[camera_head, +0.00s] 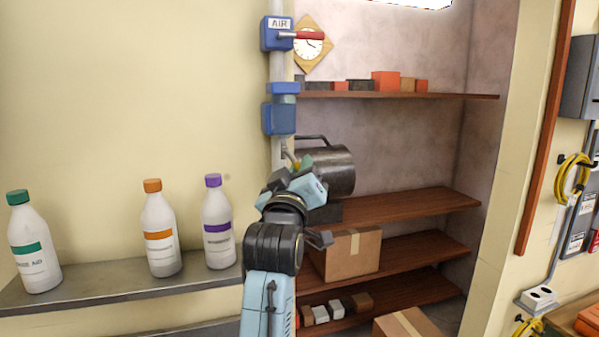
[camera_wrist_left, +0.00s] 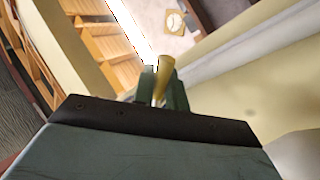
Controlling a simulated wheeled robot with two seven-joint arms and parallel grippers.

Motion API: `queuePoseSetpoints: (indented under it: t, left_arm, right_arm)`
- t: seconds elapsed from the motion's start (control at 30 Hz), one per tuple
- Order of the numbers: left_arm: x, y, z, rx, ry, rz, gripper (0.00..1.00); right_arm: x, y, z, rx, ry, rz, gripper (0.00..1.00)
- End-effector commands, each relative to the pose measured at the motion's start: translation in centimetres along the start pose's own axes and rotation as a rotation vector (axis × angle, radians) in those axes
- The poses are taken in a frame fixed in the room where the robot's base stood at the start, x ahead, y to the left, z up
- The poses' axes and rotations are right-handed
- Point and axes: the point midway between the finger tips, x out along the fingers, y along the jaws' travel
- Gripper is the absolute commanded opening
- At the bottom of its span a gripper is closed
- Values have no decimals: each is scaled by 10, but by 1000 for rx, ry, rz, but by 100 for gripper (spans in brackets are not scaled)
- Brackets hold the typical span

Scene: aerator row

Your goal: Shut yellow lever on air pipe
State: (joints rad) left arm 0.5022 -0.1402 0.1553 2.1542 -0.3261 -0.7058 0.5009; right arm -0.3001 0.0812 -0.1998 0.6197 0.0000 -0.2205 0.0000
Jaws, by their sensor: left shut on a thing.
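The air pipe (camera_head: 276,151) is a pale vertical pipe on the wall, with a blue AIR-labelled valve (camera_head: 270,34) that has a red handle near the top. My left gripper (camera_head: 296,170) is at the lower part of this pipe, in front of the shelves. In the left wrist view the yellow lever (camera_wrist_left: 164,72) stands between the fingertips of my left gripper (camera_wrist_left: 160,88), which is shut on it. The pale pipe (camera_wrist_left: 235,55) runs diagonally behind. In the head view my gripper mostly hides the lever, and its angle to the pipe is unclear. My right gripper is not in view.
A cardboard box (camera_head: 347,254) sits on a lower shelf. White bottles with orange (camera_head: 160,230) and purple (camera_head: 217,225) caps stand on the left ledge (camera_head: 110,297). A blue fitting (camera_head: 279,118) is above.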

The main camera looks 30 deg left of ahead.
Motion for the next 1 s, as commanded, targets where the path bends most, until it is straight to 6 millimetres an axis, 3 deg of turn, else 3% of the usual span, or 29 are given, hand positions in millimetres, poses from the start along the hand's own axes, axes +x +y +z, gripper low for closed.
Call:
queuePoseSetpoints:
  t: [0.2,0.23,0.37,0.73,0.87,1.0]
  left_arm:
    - [0,0,-1,0,2,1,0]
    - [0,0,-1,0,2,1,17]
    - [0,0,-1,1,2,1,33]
    - [-6,0,1,1,0,1,33]
    - [-25,-1,2,-2,0,1,33]
    - [-58,-2,2,-3,0,0,33]
  right_arm:
    - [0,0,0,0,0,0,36]
    - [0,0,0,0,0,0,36]
    - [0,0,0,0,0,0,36]
    - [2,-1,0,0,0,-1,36]
    - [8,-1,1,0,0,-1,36]
    - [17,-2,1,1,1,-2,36]
